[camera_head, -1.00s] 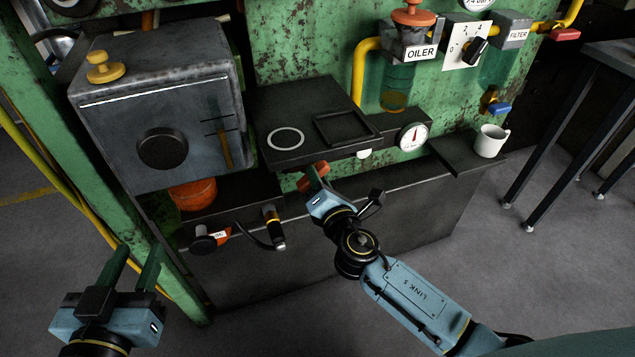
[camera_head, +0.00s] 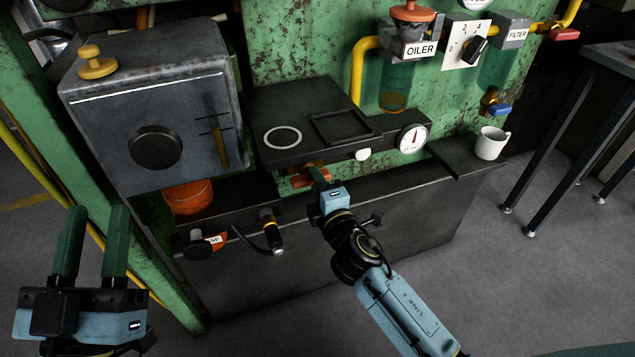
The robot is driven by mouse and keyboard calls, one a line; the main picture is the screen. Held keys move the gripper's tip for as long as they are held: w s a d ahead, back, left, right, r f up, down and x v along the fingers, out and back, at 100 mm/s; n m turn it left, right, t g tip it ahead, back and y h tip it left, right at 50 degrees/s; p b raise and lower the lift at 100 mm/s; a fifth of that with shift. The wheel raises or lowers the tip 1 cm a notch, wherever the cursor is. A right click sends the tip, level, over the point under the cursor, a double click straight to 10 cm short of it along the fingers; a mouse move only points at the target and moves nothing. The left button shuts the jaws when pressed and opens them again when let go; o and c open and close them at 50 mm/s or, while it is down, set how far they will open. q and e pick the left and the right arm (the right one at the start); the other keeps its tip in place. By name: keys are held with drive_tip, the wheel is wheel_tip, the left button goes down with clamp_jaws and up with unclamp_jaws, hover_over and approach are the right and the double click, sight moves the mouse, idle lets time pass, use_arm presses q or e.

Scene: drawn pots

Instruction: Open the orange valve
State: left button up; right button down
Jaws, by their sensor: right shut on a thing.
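The orange valve handle (camera_head: 302,181) sits under the front edge of the dark shelf, right of the grey box. My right gripper (camera_head: 319,174) reaches up to it from below and is shut on it. The fingertips and the wrist hide part of the handle and most of the valve body. My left gripper (camera_head: 92,212) is at the lower left, open and empty, with its green fingers pointing up and well apart from everything.
The dark shelf (camera_head: 265,110) overhangs the valve, with a gauge (camera_head: 412,138) at its right. A grey box (camera_head: 150,100) stands left. A white mug (camera_head: 490,143) stands right.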

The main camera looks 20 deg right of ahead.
idle(0.5)
drive_tip(key=c, duration=1.3)
unclamp_jaws()
use_arm(q)
drive_tip(key=shift+w+f+g+p, duration=0.2)
drive_tip(key=shift+f+g, duration=0.15)
drive_tip(key=shift+f, duration=0.15)
drive_tip(key=shift+w+f+g+p, duration=0.15)
drive_tip(key=shift+w+f+g, duration=0.05)
drive_tip(key=shift+f+g, duration=0.2)
use_arm(e)
drive_tip(key=shift+s+d, duration=0.2)
drive_tip(key=shift+s, duration=6.55)
use_arm(q)
drive_tip(key=shift+f, duration=0.1)
